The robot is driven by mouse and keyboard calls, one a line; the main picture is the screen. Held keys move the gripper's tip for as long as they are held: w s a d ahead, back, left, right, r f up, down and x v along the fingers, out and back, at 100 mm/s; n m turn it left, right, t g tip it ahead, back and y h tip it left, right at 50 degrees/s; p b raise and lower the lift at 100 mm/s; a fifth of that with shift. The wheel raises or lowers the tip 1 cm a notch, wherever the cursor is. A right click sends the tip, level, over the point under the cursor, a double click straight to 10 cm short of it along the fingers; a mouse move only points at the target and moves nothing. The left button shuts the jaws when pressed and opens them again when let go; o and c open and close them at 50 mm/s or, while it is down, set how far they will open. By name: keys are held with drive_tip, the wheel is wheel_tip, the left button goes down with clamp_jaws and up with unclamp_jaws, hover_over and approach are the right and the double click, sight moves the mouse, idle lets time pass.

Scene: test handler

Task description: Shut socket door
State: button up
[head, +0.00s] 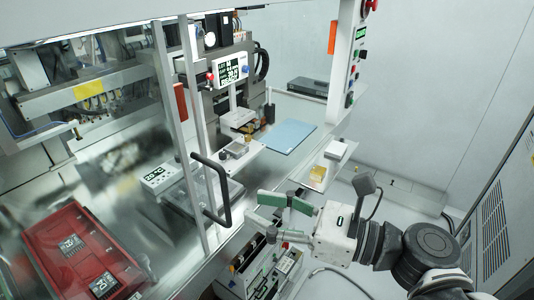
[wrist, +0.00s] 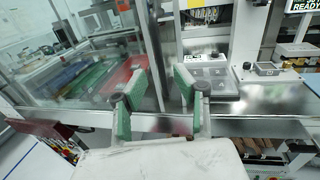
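The clear door panel, which I take to be the socket door, shows in the head view with a metal upright (head: 180,125) and a black bar handle (head: 225,190). In the wrist view clear glazing (wrist: 100,80) covers the left side, and the space right of the metal post (wrist: 152,60) looks uncovered. My gripper (head: 268,212) is open and empty, right of and below the handle in the head view, apart from it. Its green-padded fingers spread apart in the wrist view (wrist: 160,88).
A red tray (head: 50,243) lies behind the glazing. A temperature display (head: 160,177) and a grey block (wrist: 208,75) sit on the metal deck. A blue mat (head: 290,136) lies farther back. A control box (head: 265,270) stands below my gripper. Open floor lies right.

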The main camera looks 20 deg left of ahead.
sight(229, 222)
drive_tip(key=shift+w+a+p, duration=0.2)
drive_tip(key=shift+a+p, duration=0.05)
drive_tip(key=shift+a, duration=1.55)
drive_tip(key=shift+w+a+p, duration=0.2)
drive_tip(key=shift+a, duration=1.6)
clamp_jaws()
